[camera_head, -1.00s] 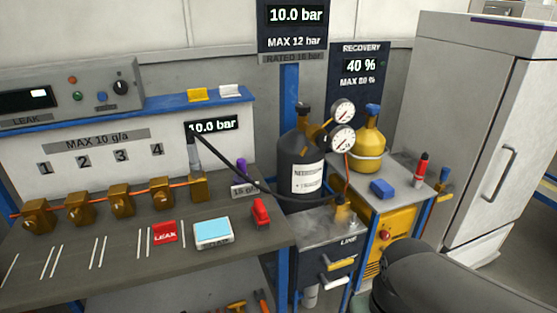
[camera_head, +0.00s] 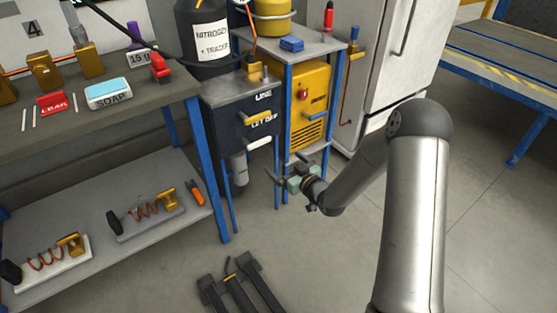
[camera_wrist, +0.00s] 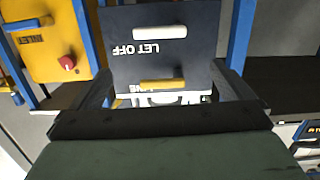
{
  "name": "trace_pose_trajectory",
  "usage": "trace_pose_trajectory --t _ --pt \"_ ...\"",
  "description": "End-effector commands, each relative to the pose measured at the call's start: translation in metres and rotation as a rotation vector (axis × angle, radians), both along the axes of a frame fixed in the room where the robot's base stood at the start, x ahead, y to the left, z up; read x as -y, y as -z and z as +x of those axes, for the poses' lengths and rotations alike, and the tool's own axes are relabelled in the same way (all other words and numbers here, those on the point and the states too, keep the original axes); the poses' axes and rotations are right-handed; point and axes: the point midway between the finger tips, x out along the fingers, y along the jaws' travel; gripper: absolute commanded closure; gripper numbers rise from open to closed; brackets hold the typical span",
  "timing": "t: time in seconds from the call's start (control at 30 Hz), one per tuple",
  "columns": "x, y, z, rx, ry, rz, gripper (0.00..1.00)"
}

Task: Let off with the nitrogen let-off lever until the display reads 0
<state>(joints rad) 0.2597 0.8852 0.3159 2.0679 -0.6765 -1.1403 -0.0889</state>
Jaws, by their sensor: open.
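The let-off lever (camera_head: 258,143) is a pale bar below the words LET OFF on the dark front panel (camera_head: 238,131) under the nitrogen bottle (camera_head: 212,42). In the wrist view the panel is upside down, and the pale lever (camera_wrist: 160,32) lies level near the top. The yellow LINE lever (camera_head: 262,117) sits above it; it also shows in the wrist view (camera_wrist: 162,85). My gripper (camera_head: 285,170) is open and empty in front of and below the panel, apart from both levers. The pressure display is out of view now.
The yellow recovery unit (camera_head: 308,100) stands right of the panel on a blue-legged stand. A workbench (camera_head: 130,102) with a lower shelf (camera_head: 85,245) is at left. Black floor rails (camera_head: 240,285) lie in front.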

Motion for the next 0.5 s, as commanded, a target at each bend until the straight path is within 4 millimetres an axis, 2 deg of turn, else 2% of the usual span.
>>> trace_pose_trajectory --t 0.03,0.27,0.5 --pt "-0.002 0.014 0.0 0.028 -0.007 0.039 0.0" --pt "-0.011 0.014 0.008 0.081 -0.018 0.094 0.0" --pt "-0.036 0.015 0.043 0.079 -0.017 0.091 0.0"
